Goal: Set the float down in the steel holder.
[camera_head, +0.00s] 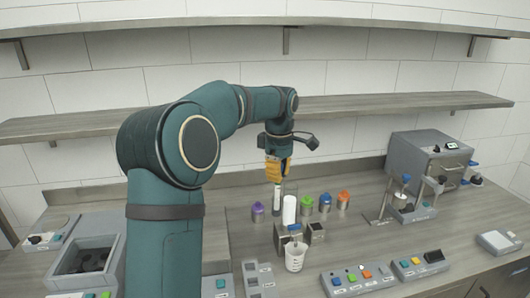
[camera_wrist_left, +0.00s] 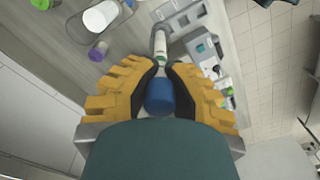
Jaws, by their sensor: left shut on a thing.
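My left gripper (camera_head: 278,172) is shut on a slim upright thing with a blue top, which I take to be the float (camera_wrist_left: 160,97). In the left wrist view the blue top sits between the yellow fingers (camera_wrist_left: 160,88), with a pale shaft beyond it. In the head view the pale shaft (camera_head: 277,200) hangs below the fingers, just left of a white cylinder (camera_head: 290,211). A small steel block (camera_head: 315,233) stands to the right of that cylinder. I cannot tell for certain whether it is the steel holder. The float's lower end is unclear. My right gripper is not in view.
Purple (camera_head: 258,212), blue (camera_head: 325,203) and orange-topped (camera_head: 343,200) containers stand around the work spot. A white cup (camera_head: 295,256) is in front. Button panels (camera_head: 360,279) line the front edge. A grey machine (camera_head: 428,157) stands right, below a long shelf (camera_head: 400,103).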

